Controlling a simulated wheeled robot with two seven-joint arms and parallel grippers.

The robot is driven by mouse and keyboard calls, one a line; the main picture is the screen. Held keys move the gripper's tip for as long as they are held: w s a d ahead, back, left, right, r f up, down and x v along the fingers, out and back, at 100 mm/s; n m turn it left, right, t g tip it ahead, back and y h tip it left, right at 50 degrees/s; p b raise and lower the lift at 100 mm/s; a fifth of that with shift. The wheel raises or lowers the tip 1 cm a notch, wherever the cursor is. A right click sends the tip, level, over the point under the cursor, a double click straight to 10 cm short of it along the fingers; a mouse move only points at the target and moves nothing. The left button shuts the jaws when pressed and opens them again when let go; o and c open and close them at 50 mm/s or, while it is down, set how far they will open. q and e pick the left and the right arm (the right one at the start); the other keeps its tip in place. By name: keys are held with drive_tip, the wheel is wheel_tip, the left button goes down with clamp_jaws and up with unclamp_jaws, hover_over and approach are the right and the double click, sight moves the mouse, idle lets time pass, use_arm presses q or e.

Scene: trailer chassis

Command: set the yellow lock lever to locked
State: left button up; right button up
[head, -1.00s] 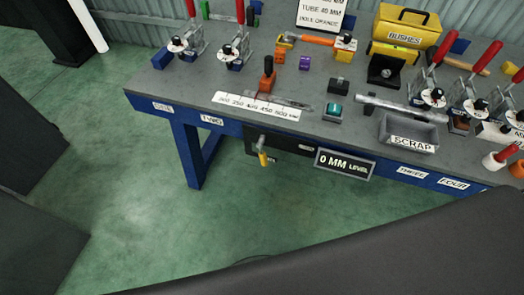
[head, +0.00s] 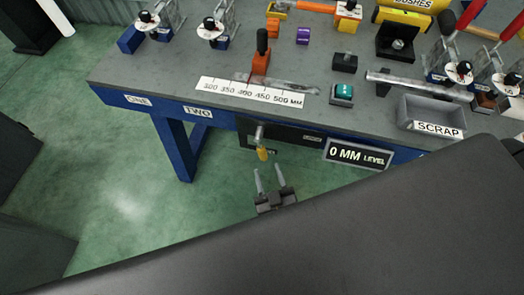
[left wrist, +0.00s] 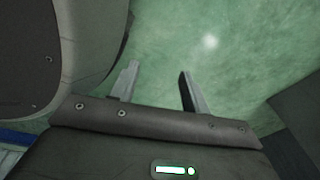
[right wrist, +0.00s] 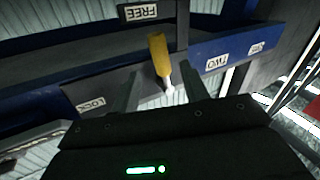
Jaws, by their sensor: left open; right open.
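The yellow lock lever (head: 263,154) hangs down from a silver pivot under the front edge of the blue bench in the head view. In the right wrist view the yellow lever (right wrist: 158,55) points toward the FREE label (right wrist: 140,12); the LOCK label (right wrist: 90,103) is off to the left. My right gripper (head: 269,172) is open and empty, just below the lever in the head view. In the right wrist view the lever appears between its fingers (right wrist: 160,80), without visible grip. My left gripper (left wrist: 159,70) is open and empty over green floor.
A 0 MM LEVEL display (head: 357,154) hangs on the bench front right of the lever. A blue bench leg (head: 175,148) stands to the left.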

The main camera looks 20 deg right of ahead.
sight(263, 157)
drive_tip(key=w, duration=0.7)
drive_tip(key=shift+w+d, duration=0.15)
drive_tip(key=shift+d, duration=0.15)
drive_tip(key=shift+c, duration=0.5)
clamp_jaws()
